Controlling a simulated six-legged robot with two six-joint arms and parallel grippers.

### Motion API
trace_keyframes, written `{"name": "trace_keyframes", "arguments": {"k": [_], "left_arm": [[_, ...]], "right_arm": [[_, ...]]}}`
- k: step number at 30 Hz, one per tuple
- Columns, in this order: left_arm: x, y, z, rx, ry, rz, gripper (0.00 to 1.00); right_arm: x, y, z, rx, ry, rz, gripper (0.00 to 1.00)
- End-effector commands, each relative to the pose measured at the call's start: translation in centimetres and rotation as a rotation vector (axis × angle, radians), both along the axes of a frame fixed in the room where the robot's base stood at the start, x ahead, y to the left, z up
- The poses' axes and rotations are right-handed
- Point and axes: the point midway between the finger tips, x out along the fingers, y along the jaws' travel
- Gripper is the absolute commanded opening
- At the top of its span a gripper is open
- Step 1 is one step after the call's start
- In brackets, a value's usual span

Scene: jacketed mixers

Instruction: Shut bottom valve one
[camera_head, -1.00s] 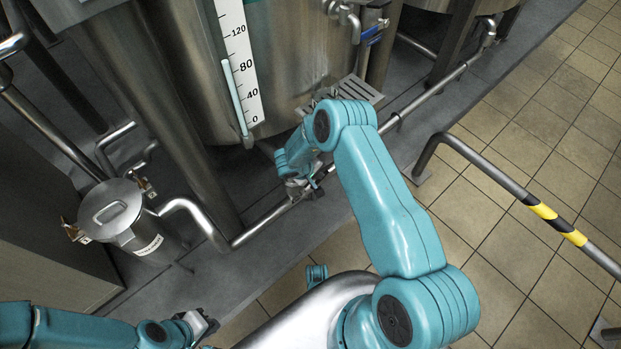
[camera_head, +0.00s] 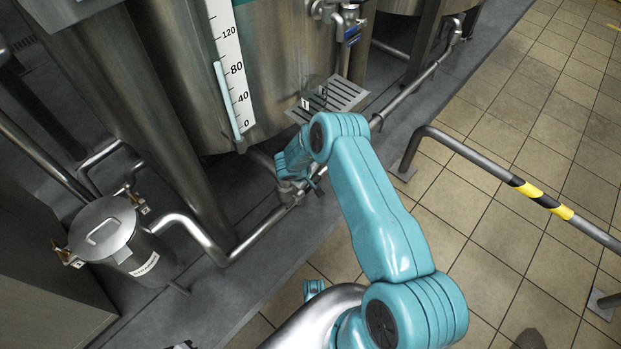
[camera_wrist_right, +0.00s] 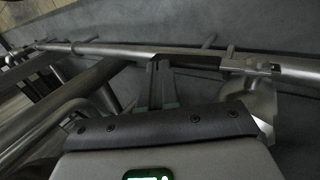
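The bottom valve (camera_head: 291,193) is on the steel pipe under the large tank with the scale. My right arm reaches down to it, and my right gripper (camera_head: 303,186) is beside it, small and partly hidden by my own arm. In the right wrist view, the valve's metal body (camera_wrist_right: 262,72) sits on the pipe at the right. A dark lever (camera_wrist_right: 198,61) lies roughly along the pipe. The fingers of my right gripper (camera_wrist_right: 160,70) look closed together, with their tips at the lever's left end; contact is unclear. Only a sliver of my left gripper (camera_head: 183,346) shows at the bottom edge.
A lidded steel pot (camera_head: 103,230) stands at the left. A slatted metal plate (camera_head: 335,97) is behind my right arm. A rail with yellow and black bands (camera_head: 535,193) runs at the right. Tiled floor (camera_head: 455,215) lies open before it.

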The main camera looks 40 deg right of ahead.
Motion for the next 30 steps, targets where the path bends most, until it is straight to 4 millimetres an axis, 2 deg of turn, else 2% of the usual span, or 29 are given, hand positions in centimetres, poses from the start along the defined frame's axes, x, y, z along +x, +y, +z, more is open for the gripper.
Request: {"name": "trace_keyframes", "arguments": {"k": [6, 24, 27, 30], "left_arm": [[0.1, 0.1, -0.6, 0.001, -0.002, 0.005, 0.0], [0.2, 0.1, -0.7, 0.002, -0.003, 0.006, 0.0], [0.2, 0.1, -0.5, 0.002, -0.003, 0.005, 0.0], [0.1, 0.0, 0.2, 0.0, -0.001, 0.003, 0.0]], "right_arm": [[0.0, -0.3, -0.7, 0.0, 0.001, 0.0, 0.0], [0.0, -0.1, -0.9, 0.001, 0.001, 0.001, 0.0], [0.0, 0.0, -0.6, 0.001, 0.0, 0.001, 0.0], [0.1, 0.6, 0.6, 0.001, -0.001, 0.003, 0.0]]}}
